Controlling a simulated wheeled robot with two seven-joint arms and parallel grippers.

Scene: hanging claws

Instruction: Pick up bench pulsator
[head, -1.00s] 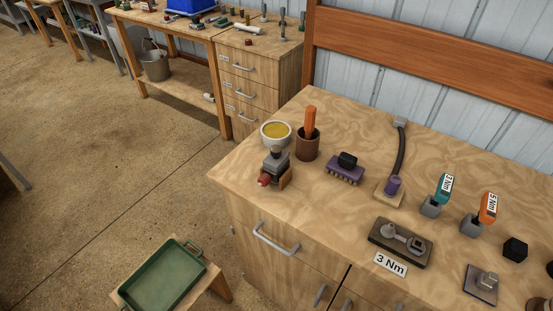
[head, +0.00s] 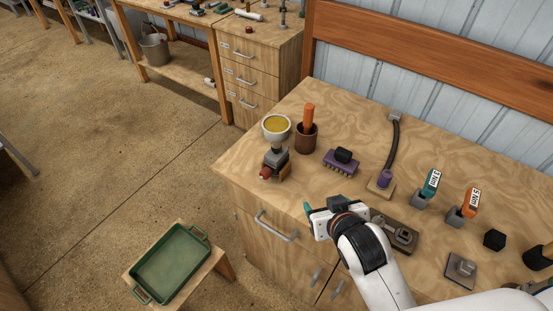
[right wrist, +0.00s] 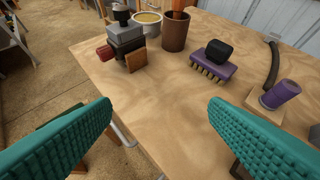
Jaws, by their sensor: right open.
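A small grey device with a black top, a red nozzle and a wooden block (head: 275,162), which I take to be the bench pulsator, stands near the left edge of the bench. In the right wrist view the pulsator (right wrist: 125,42) is at the upper left, beyond the fingers. My right gripper (head: 309,211) is over the front edge of the bench, apart from the pulsator and to its lower right. Its teal fingers (right wrist: 160,102) are wide apart with only bare bench between them. My left gripper is not in view.
Behind the pulsator are a bowl of yellow stuff (head: 276,127) and a brown cup with an orange handle (head: 307,137). A purple brush-like thing (head: 341,162) stands to the right. A green tray (head: 170,264) is on a low stool. The bench before the pulsator is clear.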

